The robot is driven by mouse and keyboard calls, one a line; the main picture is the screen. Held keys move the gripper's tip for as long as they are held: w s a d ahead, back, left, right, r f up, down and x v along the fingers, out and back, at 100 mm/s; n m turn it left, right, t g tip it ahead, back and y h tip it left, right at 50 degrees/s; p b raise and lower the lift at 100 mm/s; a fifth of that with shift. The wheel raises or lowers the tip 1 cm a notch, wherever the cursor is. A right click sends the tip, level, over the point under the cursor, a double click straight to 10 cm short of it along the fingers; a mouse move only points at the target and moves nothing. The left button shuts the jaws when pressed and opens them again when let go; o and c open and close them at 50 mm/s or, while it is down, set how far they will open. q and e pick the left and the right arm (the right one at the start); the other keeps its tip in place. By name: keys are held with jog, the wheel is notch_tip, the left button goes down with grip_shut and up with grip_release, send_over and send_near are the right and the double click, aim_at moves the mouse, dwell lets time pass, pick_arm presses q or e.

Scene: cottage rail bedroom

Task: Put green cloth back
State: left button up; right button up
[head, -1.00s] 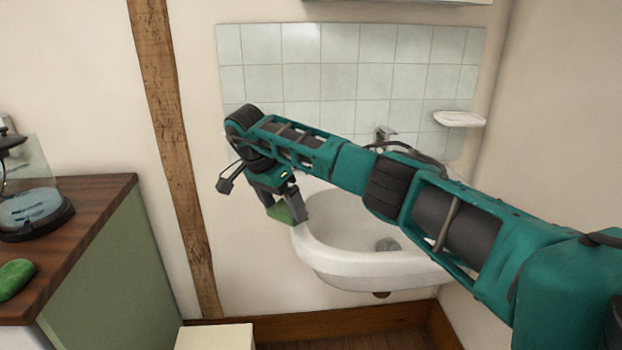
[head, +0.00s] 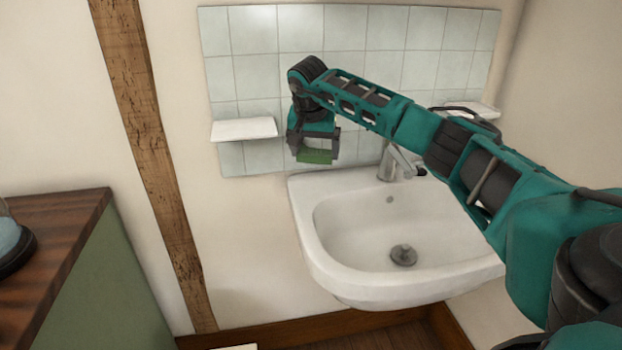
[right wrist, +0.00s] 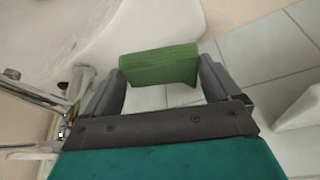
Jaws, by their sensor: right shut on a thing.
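The green cloth (head: 315,156) is a small folded piece held between the fingers of my right gripper (head: 317,150). It hangs above the sink's back left corner, in front of the tiles. The right wrist view shows the cloth (right wrist: 160,65) between the two dark fingertips of my right gripper (right wrist: 163,75), its right end against the right finger. My left gripper is not in view.
The white sink (head: 330,265) has a chrome tap (head: 388,163) at its back. A white shelf (head: 244,129) juts from the tiles left of my gripper, bare on top. Another white ledge (head: 468,109) is at right. A wooden-topped counter (head: 60,225) stands at left.

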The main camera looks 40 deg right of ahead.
notch_tip(320, 180, down, 8)
jog(key=shift+r+b, duration=0.25)
jog(key=shift+b, duration=0.15)
jog(key=o, duration=0.8)
